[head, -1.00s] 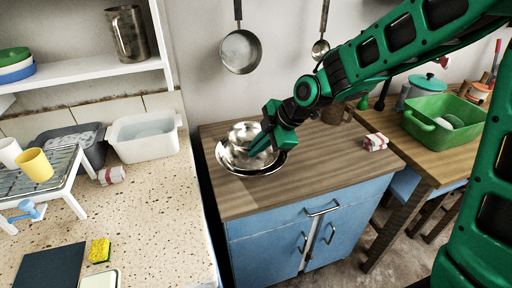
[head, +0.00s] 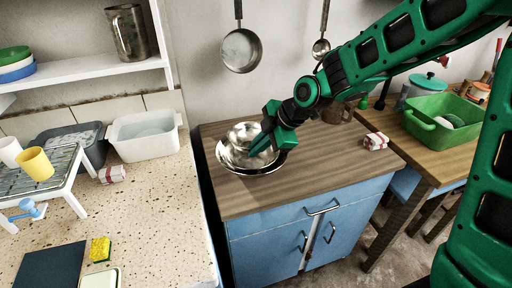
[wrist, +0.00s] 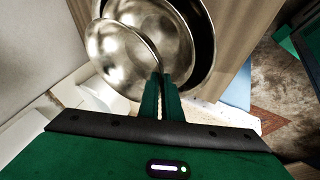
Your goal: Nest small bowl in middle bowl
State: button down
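The small bowl (head: 241,134), shiny metal, is tilted above the wider metal bowls on the wooden cabinet top. My gripper (head: 264,146) is at its right side; in the wrist view the fingers (wrist: 161,96) are shut on the rim of the small bowl (wrist: 118,62). The middle bowl (wrist: 178,28) shows behind it in the wrist view, with a darker outer rim beyond it that looks like a larger bowl (wrist: 209,50). In the head view the wider bowl (head: 232,164) is partly covered by the small bowl and gripper. I cannot tell whether the small bowl touches it.
The cabinet top (head: 310,170) is clear in front and to the right, apart from a red-and-white bundle (head: 375,141) and a mug at the back. A pan (head: 241,50) hangs on the wall behind. A green basin (head: 425,127) stands right; a white tub (head: 145,141) stands left.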

jog(key=shift+f, duration=1.2)
jog(key=shift+f, duration=0.35)
jog(key=shift+f, duration=1.2)
dwell(0.3)
jog(key=c, duration=1.5)
grip_release()
jog(key=shift+s+f, duration=0.1)
jog(key=shift+s, duration=0.05)
jog(key=shift+r, duration=3.6)
